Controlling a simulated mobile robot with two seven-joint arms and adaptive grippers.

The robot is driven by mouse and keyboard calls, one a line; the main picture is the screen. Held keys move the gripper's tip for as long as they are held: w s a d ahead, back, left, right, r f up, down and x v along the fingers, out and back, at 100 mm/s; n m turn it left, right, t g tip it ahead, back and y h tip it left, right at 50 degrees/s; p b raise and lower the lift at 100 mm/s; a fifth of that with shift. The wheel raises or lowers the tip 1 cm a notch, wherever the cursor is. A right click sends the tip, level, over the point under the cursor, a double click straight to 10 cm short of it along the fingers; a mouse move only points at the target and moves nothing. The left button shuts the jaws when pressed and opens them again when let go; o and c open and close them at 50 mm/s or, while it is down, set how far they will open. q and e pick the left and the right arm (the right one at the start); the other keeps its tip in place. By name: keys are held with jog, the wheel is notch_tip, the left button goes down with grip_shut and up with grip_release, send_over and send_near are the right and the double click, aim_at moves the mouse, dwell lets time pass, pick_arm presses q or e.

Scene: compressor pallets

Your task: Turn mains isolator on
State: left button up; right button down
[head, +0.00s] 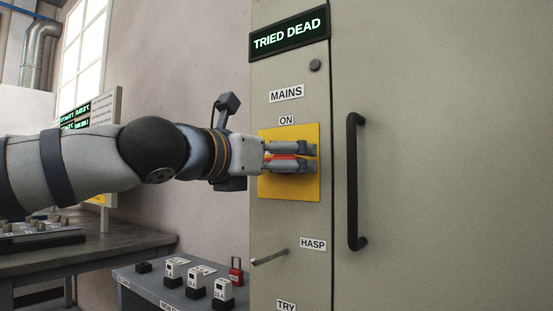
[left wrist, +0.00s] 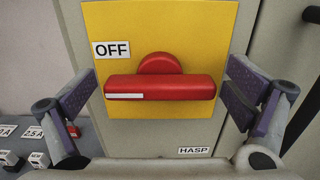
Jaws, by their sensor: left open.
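The mains isolator is a red rotary handle (left wrist: 160,88) on a yellow plate (left wrist: 200,25) fixed to the grey cabinet. In the left wrist view its bar lies level, with a white mark at the left end beside the OFF label (left wrist: 112,49). In the head view the yellow plate (head: 306,190) sits below the ON label (head: 286,120), and the handle is mostly hidden by my gripper. My left gripper (head: 310,157) is open in front of the plate. In the left wrist view its fingers (left wrist: 164,100) stand either side of the bar's ends. My right gripper is not in view.
A black vertical door handle (head: 354,182) stands right of the plate. A HASP lever (head: 268,258) sticks out below it. A green-lit TRIED DEAD sign (head: 289,34) is above. A bench with a red padlock (head: 236,269) and several small labelled blocks stands low on the left.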

pick_arm(q)
jog(key=c, duration=1.2)
jog(key=shift+o, duration=0.2)
jog(key=shift+r, duration=0.1)
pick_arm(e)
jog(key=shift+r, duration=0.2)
pick_arm(q)
jog(key=m+p, duration=0.2)
jog(key=m, duration=0.1)
jog(key=shift+s+r, duration=0.15)
jog(key=m+p, duration=0.2)
jog(key=m, duration=0.3)
jog(key=shift+d+m+p, duration=0.1)
jog(key=shift+m+p, duration=0.2)
jog(key=shift+p, duration=0.1)
jog(key=m+p, duration=0.1)
jog(key=m, duration=0.3)
jog(key=shift+m+p, duration=0.3)
jog(key=m, duration=0.2)
jog(key=m+p, duration=0.1)
jog(key=m, duration=0.1)
jog(key=shift+f+m, duration=0.3)
jog(key=shift+f, duration=0.05)
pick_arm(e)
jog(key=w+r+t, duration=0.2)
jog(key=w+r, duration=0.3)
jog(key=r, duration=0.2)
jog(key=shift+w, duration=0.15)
